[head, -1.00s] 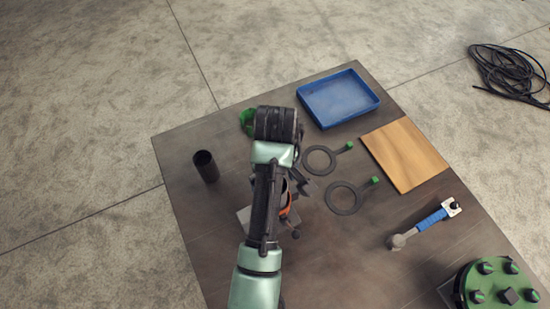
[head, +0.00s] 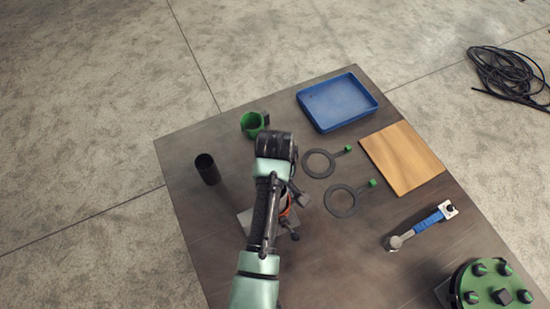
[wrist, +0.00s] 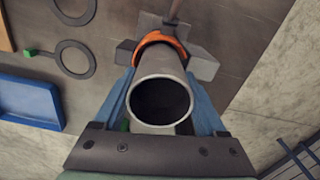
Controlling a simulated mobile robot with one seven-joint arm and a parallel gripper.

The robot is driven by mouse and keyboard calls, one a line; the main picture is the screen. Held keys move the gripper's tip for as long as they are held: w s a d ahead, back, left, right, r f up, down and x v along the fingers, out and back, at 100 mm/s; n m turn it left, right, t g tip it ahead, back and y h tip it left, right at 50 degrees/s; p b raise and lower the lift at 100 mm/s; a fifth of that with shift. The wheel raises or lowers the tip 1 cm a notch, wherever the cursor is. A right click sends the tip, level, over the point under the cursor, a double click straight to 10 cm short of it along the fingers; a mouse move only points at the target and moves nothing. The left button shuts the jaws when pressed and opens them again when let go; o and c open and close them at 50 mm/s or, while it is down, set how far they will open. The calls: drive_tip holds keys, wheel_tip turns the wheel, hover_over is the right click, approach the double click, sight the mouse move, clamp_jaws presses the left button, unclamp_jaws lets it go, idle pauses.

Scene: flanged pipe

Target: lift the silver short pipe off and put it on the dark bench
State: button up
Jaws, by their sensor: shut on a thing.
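The silver short pipe (wrist: 158,64) shows end-on in the wrist view, its open mouth facing the camera. My gripper (wrist: 160,98) is shut on it, with one blue finger on each side. An orange ring (wrist: 160,38) is at the pipe's far end, above a grey base with blocks (wrist: 204,65). I cannot tell whether the pipe still touches that base. In the head view my arm hides most of the pipe and gripper; the orange ring (head: 287,209) shows beside the arm. The dark bench (head: 325,265) lies under everything.
On the bench are a black cylinder (head: 207,169), a green cup (head: 251,124), a blue tray (head: 337,103), a wooden board (head: 402,157), two dark rings with green tabs (head: 318,163), a blue-handled tool (head: 428,223) and a green flange (head: 490,285). The front middle is bare.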

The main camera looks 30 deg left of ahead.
clamp_jaws()
drive_tip(key=shift+r, duration=0.1)
drive_tip(key=shift+w+r, duration=0.1)
drive_tip(key=shift+r, duration=0.4)
wheel_tip(320, 180, up, 8)
drive_tip(key=shift+r, duration=0.5)
drive_tip(key=shift+r+p, duration=2.45)
drive_tip(key=shift+p, duration=0.55)
